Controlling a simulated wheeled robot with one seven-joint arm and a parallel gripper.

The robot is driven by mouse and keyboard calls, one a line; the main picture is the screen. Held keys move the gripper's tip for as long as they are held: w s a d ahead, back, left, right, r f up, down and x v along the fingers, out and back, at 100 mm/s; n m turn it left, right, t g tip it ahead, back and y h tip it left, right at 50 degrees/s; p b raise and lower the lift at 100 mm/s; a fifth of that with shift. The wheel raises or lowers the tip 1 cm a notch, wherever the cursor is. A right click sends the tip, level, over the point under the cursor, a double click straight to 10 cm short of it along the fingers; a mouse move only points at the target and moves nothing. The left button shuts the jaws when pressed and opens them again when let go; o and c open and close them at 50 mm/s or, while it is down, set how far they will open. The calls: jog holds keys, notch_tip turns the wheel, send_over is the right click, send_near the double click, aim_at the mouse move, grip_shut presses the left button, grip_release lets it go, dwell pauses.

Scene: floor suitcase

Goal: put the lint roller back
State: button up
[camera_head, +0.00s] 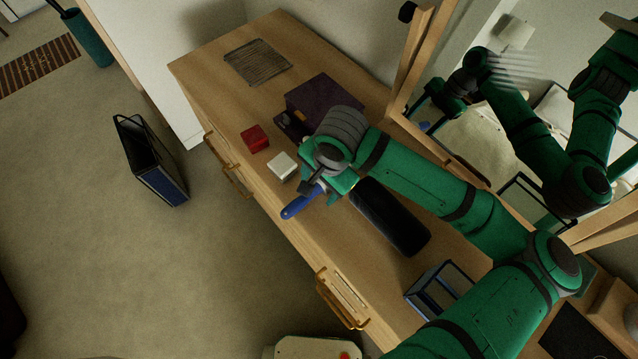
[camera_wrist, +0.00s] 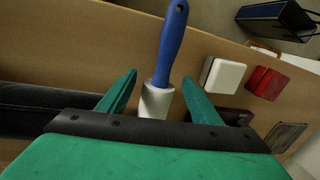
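The lint roller has a blue handle (camera_head: 302,202) and a white roller head, and lies by the front edge of the wooden dresser top. In the wrist view the lint roller's handle (camera_wrist: 171,45) points away from me and its white head (camera_wrist: 156,101) lies between my fingers. My gripper (camera_wrist: 161,78) is open, with a gap visible on each side of the roller. In the head view my gripper (camera_head: 335,190) is over the lint roller and hides its head. I cannot tell how high the fingertips are above the top.
A white box (camera_head: 282,167) and a red box (camera_head: 255,139) stand near the gripper. A long black case (camera_head: 391,217) lies to the right, with a blue-framed holder (camera_head: 437,288) beyond it. A purple box (camera_head: 322,98) and mirror stand behind. A dark bag (camera_head: 150,165) is on the floor.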

jog(key=shift+r, duration=0.15)
notch_tip(320, 180, up, 12)
jog(key=s+d, duration=0.1)
jog(key=shift+d, duration=0.4)
dwell(0.6)
